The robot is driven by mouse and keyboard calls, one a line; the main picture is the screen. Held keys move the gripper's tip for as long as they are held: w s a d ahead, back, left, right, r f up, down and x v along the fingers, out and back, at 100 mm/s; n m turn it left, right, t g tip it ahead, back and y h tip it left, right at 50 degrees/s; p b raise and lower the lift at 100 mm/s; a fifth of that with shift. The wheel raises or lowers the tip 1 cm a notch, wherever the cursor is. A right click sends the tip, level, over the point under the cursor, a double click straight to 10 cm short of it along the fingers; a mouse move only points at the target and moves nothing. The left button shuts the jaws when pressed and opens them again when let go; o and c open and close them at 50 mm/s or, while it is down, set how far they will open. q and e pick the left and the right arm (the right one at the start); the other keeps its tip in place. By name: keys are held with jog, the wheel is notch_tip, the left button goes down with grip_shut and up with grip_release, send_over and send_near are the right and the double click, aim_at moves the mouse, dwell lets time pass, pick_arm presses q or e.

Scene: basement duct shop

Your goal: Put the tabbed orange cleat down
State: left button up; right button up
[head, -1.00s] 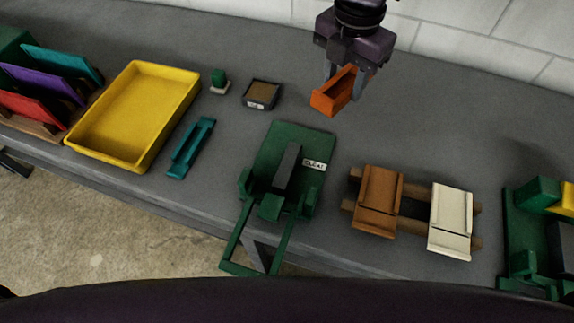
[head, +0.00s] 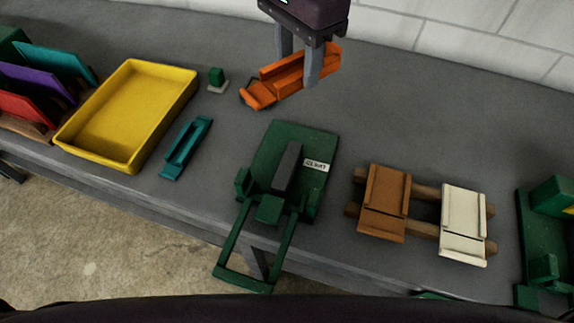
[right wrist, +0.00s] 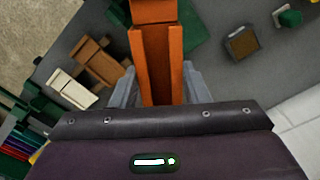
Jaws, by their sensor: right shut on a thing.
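The orange cleat (head: 263,93) is a long channel with a tab at its near-left end. My right gripper (head: 298,68) is shut on it, with one finger on each side, and holds it over the back middle of the bench. A gap between cleat and bench cannot be judged for certain. In the right wrist view the cleat (right wrist: 161,65) runs straight out between the fingers (right wrist: 160,87); its far end leaves the top of the picture. My left gripper is not in view.
A yellow tray (head: 128,112), a teal channel piece (head: 186,147) and a small green block (head: 216,76) are to the left. A green fixture (head: 265,152) stands in front. Brown (head: 385,200) and cream (head: 463,222) pieces lie on rails to the right. The back right bench is clear.

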jog(key=n, duration=0.3)
jog(key=s+a+n, duration=0.1)
jog(key=n, duration=0.1)
jog(key=shift+r+n+b, duration=0.25)
jog(key=shift+n+b, duration=0.05)
jog(key=shift+n, duration=0.4)
jog(key=shift+s+f, duration=0.1)
jog(key=shift+f, duration=0.2)
send_over(289, 161)
notch_tip(289, 161, down, 15)
jog(key=shift+r+b, duration=0.2)
jog(key=shift+b, duration=0.2)
notch_tip(289, 161, down, 4)
jog(key=shift+r, duration=0.1)
jog(key=shift+f, duration=0.5)
